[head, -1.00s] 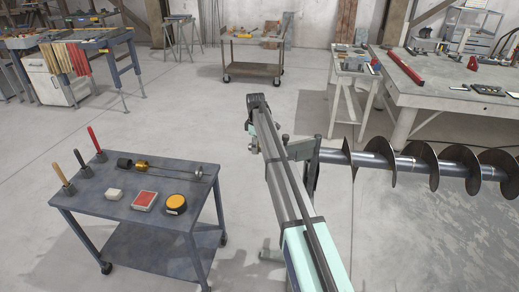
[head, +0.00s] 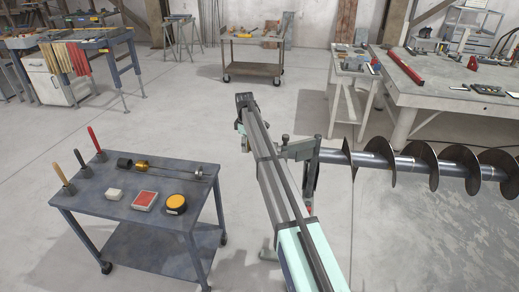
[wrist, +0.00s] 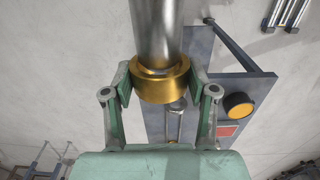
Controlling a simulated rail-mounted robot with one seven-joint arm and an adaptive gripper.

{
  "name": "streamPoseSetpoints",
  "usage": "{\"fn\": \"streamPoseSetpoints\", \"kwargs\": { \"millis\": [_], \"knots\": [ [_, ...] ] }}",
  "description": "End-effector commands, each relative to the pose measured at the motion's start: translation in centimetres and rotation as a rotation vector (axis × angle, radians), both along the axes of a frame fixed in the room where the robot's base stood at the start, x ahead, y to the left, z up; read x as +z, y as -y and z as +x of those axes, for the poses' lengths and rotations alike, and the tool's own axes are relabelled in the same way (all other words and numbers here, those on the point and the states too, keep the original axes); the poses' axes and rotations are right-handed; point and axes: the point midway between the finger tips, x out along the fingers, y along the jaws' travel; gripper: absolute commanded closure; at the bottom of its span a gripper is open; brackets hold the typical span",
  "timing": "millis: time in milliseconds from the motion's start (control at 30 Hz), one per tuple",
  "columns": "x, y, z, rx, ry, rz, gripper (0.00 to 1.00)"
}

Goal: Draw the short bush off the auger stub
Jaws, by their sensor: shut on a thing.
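In the wrist view a short brass bush (wrist: 161,88) sits around the bright steel auger stub (wrist: 155,32), near the lower end of the stub's visible length. My gripper (wrist: 160,80) has one green finger pad against each side of the bush and is shut on it. How far the stub reaches inside the bush is hidden. In the head view my arm covers the bush and fingertips. The auger (head: 405,161), with its dark spiral flights, lies level at the right, beside an upright support (head: 311,172).
A blue-grey cart (head: 140,228) stands at the left. It carries a brass-and-black part (head: 141,165), a yellow round tin (head: 176,203), a red box (head: 145,201) and upright handles. A heavy workbench (head: 450,97) stands behind the auger. The floor between cart and auger is open.

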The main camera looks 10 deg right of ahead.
Motion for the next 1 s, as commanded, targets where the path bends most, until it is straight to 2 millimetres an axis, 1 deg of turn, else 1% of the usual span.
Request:
{"fn": "streamPoseSetpoints", "kwargs": {
  "millis": [500,1000],
  "knots": [
    [0.0,-2.1,0.8,0.0,0.0,0.0,0.77],
    [0.1,-2.0,0.8,-0.002,0.001,0.0,0.77]
  ]
}}
